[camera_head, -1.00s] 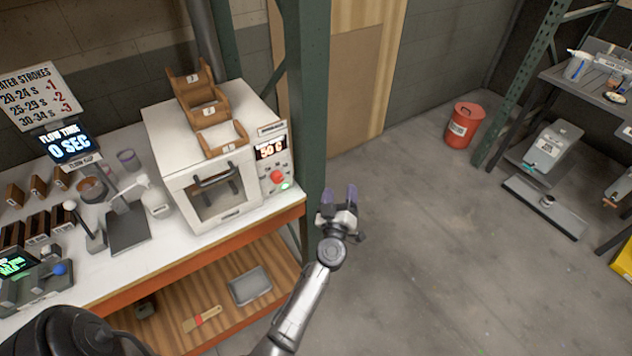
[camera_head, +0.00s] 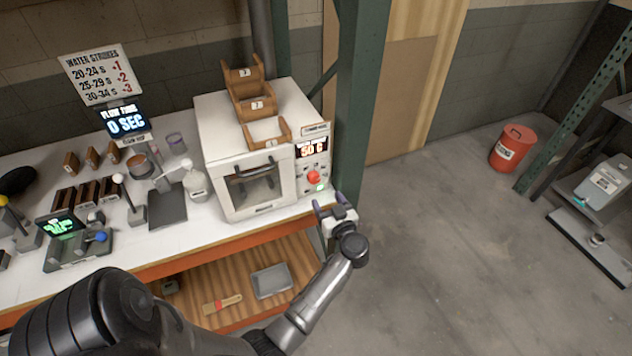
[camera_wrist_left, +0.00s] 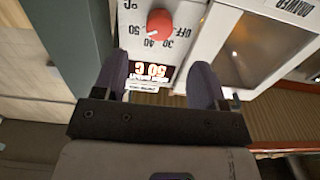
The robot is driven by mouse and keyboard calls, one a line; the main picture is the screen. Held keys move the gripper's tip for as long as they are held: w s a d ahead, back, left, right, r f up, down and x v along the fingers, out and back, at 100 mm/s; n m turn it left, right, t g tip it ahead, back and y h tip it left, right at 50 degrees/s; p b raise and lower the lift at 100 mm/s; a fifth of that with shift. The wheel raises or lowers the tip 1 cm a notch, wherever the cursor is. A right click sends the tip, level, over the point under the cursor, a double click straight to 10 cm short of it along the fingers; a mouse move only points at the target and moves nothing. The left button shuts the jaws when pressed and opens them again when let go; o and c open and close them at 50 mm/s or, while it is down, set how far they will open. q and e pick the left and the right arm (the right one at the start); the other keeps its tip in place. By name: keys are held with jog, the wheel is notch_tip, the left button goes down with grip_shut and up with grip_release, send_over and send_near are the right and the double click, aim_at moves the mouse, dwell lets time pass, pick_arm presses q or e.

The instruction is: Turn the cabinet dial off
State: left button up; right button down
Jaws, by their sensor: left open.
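The cabinet (camera_head: 245,130) is a white box with a window door and a control panel on its right side. Its red dial (camera_head: 314,177) sits on that panel, below a lit display (camera_head: 312,150) reading 50 C. My left gripper (camera_head: 329,203) is open and empty, just below and right of the dial in the head view, apart from it. In the left wrist view the red dial (camera_wrist_left: 160,25) shows upside down beyond the open fingers, with OFF, 30, 40 and 50 marked around it. The dial's exact pointer position is hard to tell. My right gripper is not in view.
A green upright post (camera_head: 360,100) stands close to the cabinet's right side. Wooden trays (camera_head: 254,102) sit on top of the cabinet. The white bench (camera_head: 190,232) holds jars and small devices at left. A red bin (camera_head: 512,150) stands on open floor at right.

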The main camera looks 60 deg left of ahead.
aim_at(316, 181)
pick_arm(q)
jog(key=a, duration=0.6)
jog(key=w+a, duration=0.1)
jog(key=a, duration=0.2)
jog(key=shift+w+b, duration=0.1)
jog(key=shift+b, duration=0.3)
jog(key=shift+c, duration=0.5)
jog(key=c, duration=0.8)
